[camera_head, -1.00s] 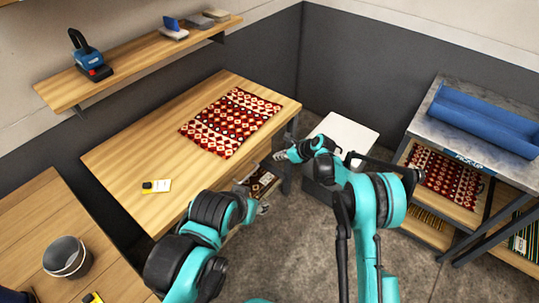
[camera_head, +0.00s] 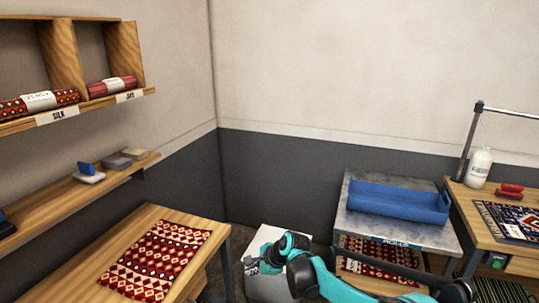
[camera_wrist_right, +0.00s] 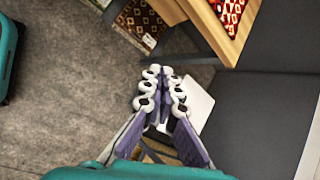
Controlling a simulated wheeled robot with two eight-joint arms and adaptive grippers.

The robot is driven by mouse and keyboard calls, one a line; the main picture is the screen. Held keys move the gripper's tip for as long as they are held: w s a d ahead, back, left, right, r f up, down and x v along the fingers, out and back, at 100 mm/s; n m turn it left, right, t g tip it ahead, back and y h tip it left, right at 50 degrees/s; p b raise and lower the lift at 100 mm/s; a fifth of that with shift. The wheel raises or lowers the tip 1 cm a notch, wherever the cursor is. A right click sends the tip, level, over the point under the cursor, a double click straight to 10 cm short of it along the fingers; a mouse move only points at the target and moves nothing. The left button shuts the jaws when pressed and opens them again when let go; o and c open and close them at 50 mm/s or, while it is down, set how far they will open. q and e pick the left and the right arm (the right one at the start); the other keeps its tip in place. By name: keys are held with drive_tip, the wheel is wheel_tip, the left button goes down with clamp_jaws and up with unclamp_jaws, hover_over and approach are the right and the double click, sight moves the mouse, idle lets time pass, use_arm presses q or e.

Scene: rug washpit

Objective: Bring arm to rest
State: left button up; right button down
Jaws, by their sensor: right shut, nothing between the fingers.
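My right arm (camera_head: 325,280), teal and black, reaches in from the bottom of the head view. Its gripper (camera_head: 255,262) is over or in front of a white-topped grey box; I cannot tell the gap between them. In the right wrist view the gripper (camera_wrist_right: 160,92) is shut and empty, its pale rounded finger joints close together above the floor. My left arm and gripper are outside both current views.
The wooden table (camera_head: 210,275) with a red patterned rug (camera_head: 158,262) stands left of the white-topped box (camera_head: 277,236). A grey table (camera_head: 365,233) with a blue trough (camera_head: 398,202) stands right. Shelves (camera_head: 60,205) line the left wall. Bare floor (camera_wrist_right: 60,100) shows in the wrist view.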

drive_tip(key=s+d+r+n+t+h, duration=0.1)
drive_tip(key=s+d+r+n+h, duration=0.1)
drive_tip(key=s+d+r+n, duration=0.35)
drive_tip(key=s+d+r+n+h, duration=0.1)
drive_tip(key=s+d+r+n, duration=0.15)
drive_tip(key=s+d, duration=0.6)
drive_tip(key=s+d+f+n+t+h, duration=0.1)
drive_tip(key=s+d+f+n+h, duration=0.1)
drive_tip(key=s+d+n, duration=0.6)
drive_tip(key=s+d+h, duration=0.1)
drive_tip(key=s+d, duration=0.1)
drive_tip(key=s, duration=0.5)
drive_tip(key=shift+s+f+t, duration=0.25)
drive_tip(key=shift+t, duration=0.05)
